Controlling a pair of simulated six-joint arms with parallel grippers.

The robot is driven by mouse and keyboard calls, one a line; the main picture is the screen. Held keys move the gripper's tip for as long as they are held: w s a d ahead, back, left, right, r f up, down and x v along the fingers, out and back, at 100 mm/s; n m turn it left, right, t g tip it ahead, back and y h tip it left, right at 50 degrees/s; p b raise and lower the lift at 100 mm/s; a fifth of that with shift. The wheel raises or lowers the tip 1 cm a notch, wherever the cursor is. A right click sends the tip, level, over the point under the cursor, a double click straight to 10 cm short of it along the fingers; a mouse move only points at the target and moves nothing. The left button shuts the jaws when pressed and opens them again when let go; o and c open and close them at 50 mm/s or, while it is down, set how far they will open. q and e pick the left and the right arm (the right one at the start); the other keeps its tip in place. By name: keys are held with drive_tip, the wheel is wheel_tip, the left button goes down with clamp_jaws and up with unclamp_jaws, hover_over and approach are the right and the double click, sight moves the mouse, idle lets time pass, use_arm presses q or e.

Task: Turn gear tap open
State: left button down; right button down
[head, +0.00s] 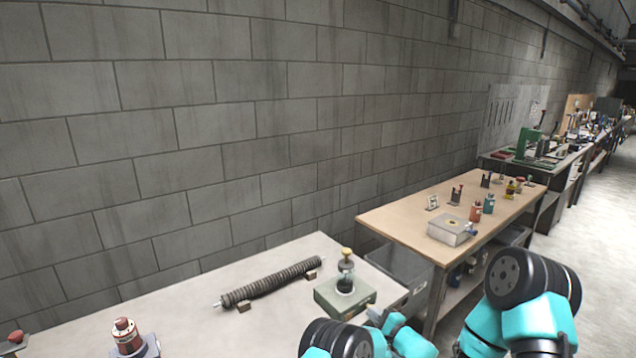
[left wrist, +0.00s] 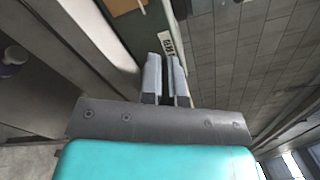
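I cannot tell for sure which thing is the gear tap. A grey-green box (head: 345,296) on the near bench carries an upright fitting (head: 346,268) with a dark lower part and a brass-coloured knob on top. My left gripper (head: 392,322) is low in the head view, in front of and to the right of this box, and apart from the fitting. In the left wrist view its two fingers (left wrist: 166,72) are close together with a narrow gap and nothing clearly between them. A green surface with a white label (left wrist: 168,42) lies beyond the fingertips. My right gripper is out of view.
A ribbed dark tube (head: 268,282) lies on small supports left of the box. A red-topped device (head: 127,336) stands at the bench's front left. A wooden table (head: 400,218) with a light box (head: 450,230) and bottles is at the right. The block wall (head: 230,130) is behind.

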use_arm(q)
drive_tip(key=shift+w+a+r+n, duration=0.3)
drive_tip(key=shift+a+r, duration=0.1)
drive_tip(key=shift+a, duration=0.15)
drive_tip(key=shift+s+d+f, duration=0.1)
drive_tip(key=shift+s+d, duration=0.1)
drive_tip(key=shift+s, duration=0.25)
drive_tip(key=shift+s+d+f, duration=0.1)
drive_tip(key=shift+s+d, duration=0.05)
drive_tip(key=shift+s, duration=0.25)
drive_tip(key=shift+v, duration=2.2)
drive_tip(key=shift+w+d+f, duration=0.1)
drive_tip(key=shift+w+d, duration=0.05)
